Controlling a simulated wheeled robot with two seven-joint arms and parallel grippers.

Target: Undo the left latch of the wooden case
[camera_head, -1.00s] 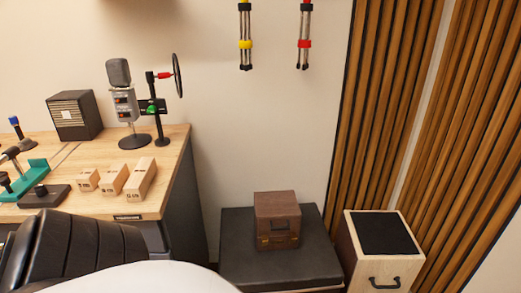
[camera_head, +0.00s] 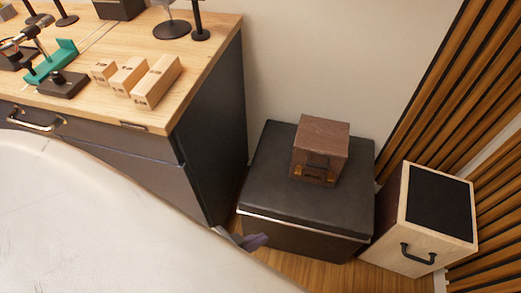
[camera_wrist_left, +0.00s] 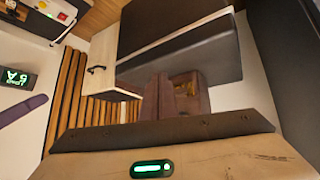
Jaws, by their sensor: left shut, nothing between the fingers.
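The wooden case (camera_head: 322,138) is a small dark brown box with a handle and brass-coloured fittings on its front. It stands shut on the black padded box, and its left latch (camera_head: 299,171) is tiny at the lower front. In the left wrist view the case (camera_wrist_left: 160,100) shows tilted, with a brass fitting (camera_wrist_left: 184,86) partly in shadow. My left gripper (camera_head: 256,241) is shut and empty, in front of and lower left in the picture from the case, apart from it. My right gripper is not in view.
The black padded box (camera_head: 265,165) bears the case, with bare top around it. A speaker-like box (camera_head: 408,258) with a black handle stands to the right. A desk (camera_head: 215,60) with wooden blocks (camera_head: 158,80) stands to the left. Wooden slats (camera_head: 455,90) line the wall.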

